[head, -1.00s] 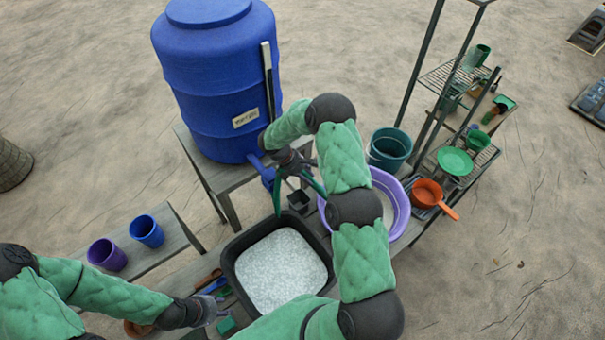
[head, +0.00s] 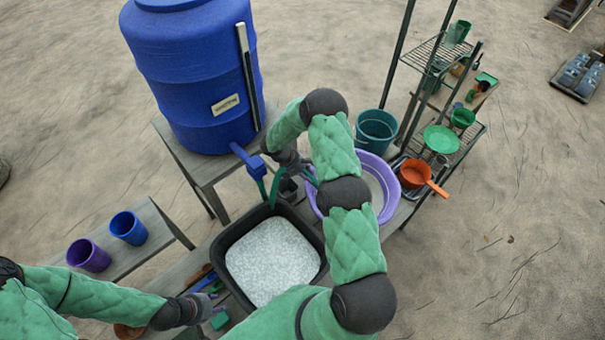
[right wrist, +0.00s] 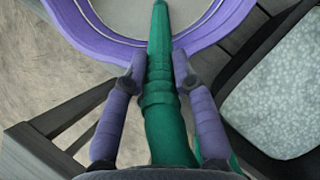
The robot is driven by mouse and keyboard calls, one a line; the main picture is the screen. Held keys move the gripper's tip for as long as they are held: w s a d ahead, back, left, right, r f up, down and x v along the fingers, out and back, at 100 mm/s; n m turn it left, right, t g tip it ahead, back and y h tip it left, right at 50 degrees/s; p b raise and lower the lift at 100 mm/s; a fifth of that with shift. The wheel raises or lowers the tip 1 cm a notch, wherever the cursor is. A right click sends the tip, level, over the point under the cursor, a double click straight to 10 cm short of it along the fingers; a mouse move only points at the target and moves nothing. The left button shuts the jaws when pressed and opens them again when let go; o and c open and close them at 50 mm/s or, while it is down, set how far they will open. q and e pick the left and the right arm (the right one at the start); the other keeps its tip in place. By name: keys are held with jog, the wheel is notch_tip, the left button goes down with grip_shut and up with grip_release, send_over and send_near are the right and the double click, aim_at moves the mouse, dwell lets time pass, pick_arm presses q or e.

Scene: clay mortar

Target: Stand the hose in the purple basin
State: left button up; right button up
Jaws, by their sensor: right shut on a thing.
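The green hose (right wrist: 165,125) runs between the purple-looking fingers of my right gripper (right wrist: 160,72), which is shut on it. In the right wrist view its narrow end points over the near rim of the purple basin (right wrist: 235,20). In the head view the hose (head: 277,188) loops down beside the blue tank's spigot, and its end lies by the basin's left rim. The purple basin (head: 389,206) is partly hidden behind my right arm. My left gripper (head: 208,308) is low at the left, beside the black tub; its fingers are too small to read.
The blue water tank (head: 195,80) stands on a grey stand. A black tub (head: 232,282) of pale grains sits left of the basin. A teal bucket (head: 376,130), an orange pan (head: 415,174) and a wire shelf are behind and right. Two cups (head: 128,228) stand on the left bench.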

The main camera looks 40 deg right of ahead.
aim_at(305, 171)
jog(key=shift+b+x, duration=2.2)
jog(key=shift+x, duration=0.9)
jog(key=o, duration=1.1)
jog(key=o, duration=0.8)
jog(key=shift+s+d+r+p+v, duration=0.15)
jog(key=shift+p+v, duration=0.55)
jog(key=shift+v, duration=1.1)
jog(key=shift+d+p+v, duration=0.1)
jog(key=shift+p+v, duration=0.55)
jog(key=shift+v, duration=1.15)
jog(key=shift+s+d+r+p+v, duration=0.15)
jog(key=shift+p+v, duration=0.55)
jog(key=shift+v, duration=1.1)
jog(key=shift+w+f, duration=0.1)
